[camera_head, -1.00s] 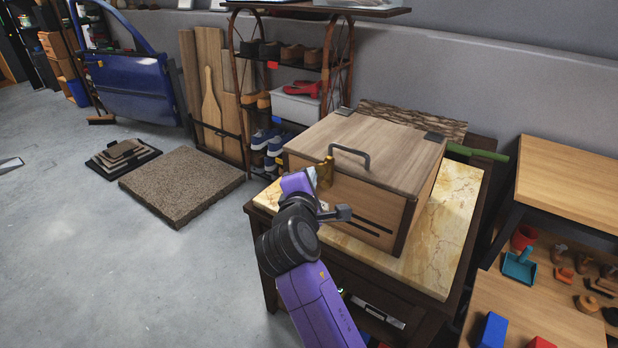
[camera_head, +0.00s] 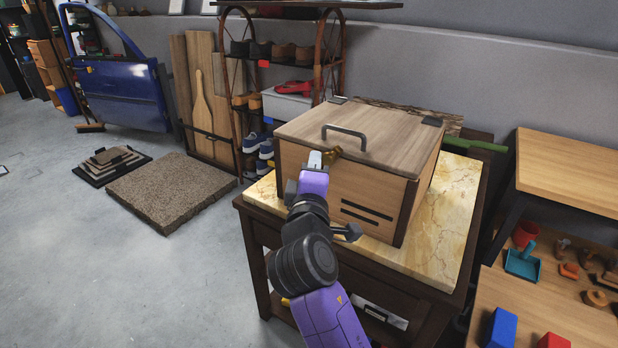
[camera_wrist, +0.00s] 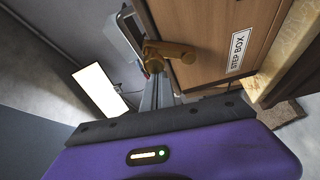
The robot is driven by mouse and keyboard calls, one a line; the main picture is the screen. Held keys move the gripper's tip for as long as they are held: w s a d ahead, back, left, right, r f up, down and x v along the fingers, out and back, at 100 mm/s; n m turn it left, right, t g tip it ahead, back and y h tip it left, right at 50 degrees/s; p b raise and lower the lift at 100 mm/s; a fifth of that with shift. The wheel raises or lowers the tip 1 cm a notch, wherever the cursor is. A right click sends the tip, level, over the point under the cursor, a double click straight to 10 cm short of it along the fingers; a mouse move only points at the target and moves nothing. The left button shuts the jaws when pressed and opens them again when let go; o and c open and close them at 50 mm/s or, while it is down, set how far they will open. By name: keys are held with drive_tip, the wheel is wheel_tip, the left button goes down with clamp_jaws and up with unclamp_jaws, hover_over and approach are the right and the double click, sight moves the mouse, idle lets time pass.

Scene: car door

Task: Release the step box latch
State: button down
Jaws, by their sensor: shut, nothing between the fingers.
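The step box (camera_head: 322,193) is a wooden box with a hinged lid (camera_head: 385,130) and a dark handle on top; the lid lies shut. Its brass latch (camera_head: 332,154) sits at the front face's top edge, partly hidden by my gripper. In the wrist view the latch (camera_wrist: 170,50) shows as a rounded lever beside the "STEP BOX" label (camera_wrist: 237,50). My gripper (camera_head: 315,160) is shut and empty, just left of the latch in the head view. In the wrist view its fingers (camera_wrist: 158,88) reach toward the latch; I cannot tell whether they touch it.
The box stands on a marble-topped table (camera_head: 445,215). A shoe rack (camera_head: 283,80) is behind it at left. A wooden workbench with toys (camera_head: 560,270) is at right. The floor (camera_head: 110,255) at left is largely clear.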

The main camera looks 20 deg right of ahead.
drive_tip(key=f+m+h+b, duration=0.1)
drive_tip(key=m+b, duration=0.2)
drive_tip(key=b, duration=0.3)
drive_tip(key=s+d+f+m+t+h+b, duration=0.1)
drive_tip(key=m+h+b, duration=0.1)
drive_tip(key=b, duration=0.4)
drive_tip(key=s+d+f+m+h+b, duration=0.1)
drive_tip(key=m+b, duration=0.3)
drive_tip(key=b, duration=0.3)
drive_tip(key=shift+s+f+m+t+h, duration=0.15)
drive_tip(key=shift+s+m+t+h, duration=0.15)
drive_tip(key=shift+m, duration=0.1)
drive_tip(key=shift+f+b, duration=0.3)
drive_tip(key=shift+b, duration=0.1)
